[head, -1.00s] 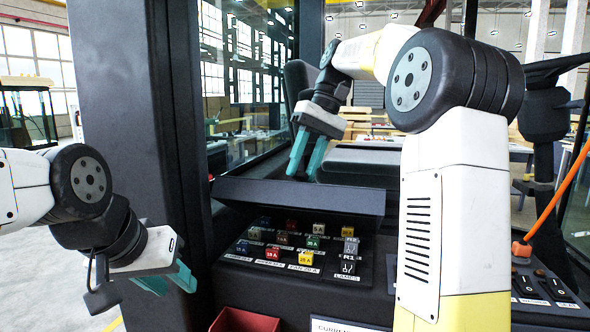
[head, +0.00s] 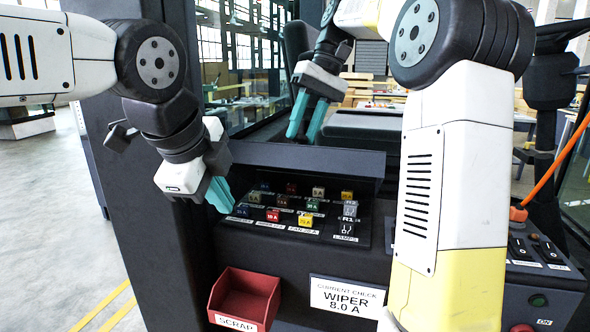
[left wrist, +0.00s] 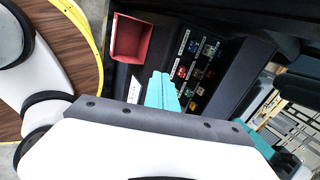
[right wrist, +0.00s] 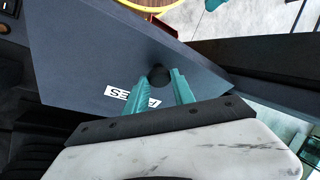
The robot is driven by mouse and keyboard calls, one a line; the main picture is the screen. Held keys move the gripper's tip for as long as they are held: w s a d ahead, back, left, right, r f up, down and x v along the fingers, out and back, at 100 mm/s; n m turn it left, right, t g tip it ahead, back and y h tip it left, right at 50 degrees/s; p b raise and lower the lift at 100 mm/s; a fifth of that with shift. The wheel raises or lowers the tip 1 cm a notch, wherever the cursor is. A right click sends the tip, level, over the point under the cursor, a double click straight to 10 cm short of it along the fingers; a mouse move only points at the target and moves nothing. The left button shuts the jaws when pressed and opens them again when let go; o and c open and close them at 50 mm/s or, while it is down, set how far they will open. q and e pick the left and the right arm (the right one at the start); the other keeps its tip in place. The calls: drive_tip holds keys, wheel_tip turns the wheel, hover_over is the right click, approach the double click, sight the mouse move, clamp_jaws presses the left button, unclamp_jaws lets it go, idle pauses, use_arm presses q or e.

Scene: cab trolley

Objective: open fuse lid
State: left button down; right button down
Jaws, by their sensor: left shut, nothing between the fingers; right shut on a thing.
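The fuse lid (head: 310,159) is a dark panel standing raised over the fuse panel (head: 262,234), with the coloured fuses uncovered below. In the right wrist view, the lid (right wrist: 85,60) carries a "FUSES" label (right wrist: 131,97) and a black round knob (right wrist: 158,76). My right gripper (head: 307,122) is at the lid's upper edge. In its wrist view, its teal fingers (right wrist: 163,84) are shut on the knob. My left gripper (head: 220,195) is shut and empty at the left edge of the fuse panel, below the lid. It also shows in the left wrist view (left wrist: 161,82).
A red scrap bin (head: 244,297) and a "WIPER 8.0 A" card (head: 346,297) sit below the fuse panel. A dark cab post (head: 110,210) stands left of the panel. Switches (head: 533,248) and an orange cable (head: 560,150) are at the right.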

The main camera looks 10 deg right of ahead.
sight(305, 165)
use_arm(q)
drive_tip(key=s+d+r+m, duration=0.2)
drive_tip(key=d+r+m, duration=0.6)
drive_tip(key=m, duration=1)
drive_tip(key=w+d+f, duration=0.4)
drive_tip(key=w+f, duration=0.2)
drive_tip(key=w, duration=0.1)
drive_tip(key=shift+w+d+m+t, duration=0.25)
drive_tip(key=shift+w+m+t, duration=0.05)
drive_tip(key=shift+w+m, duration=0.1)
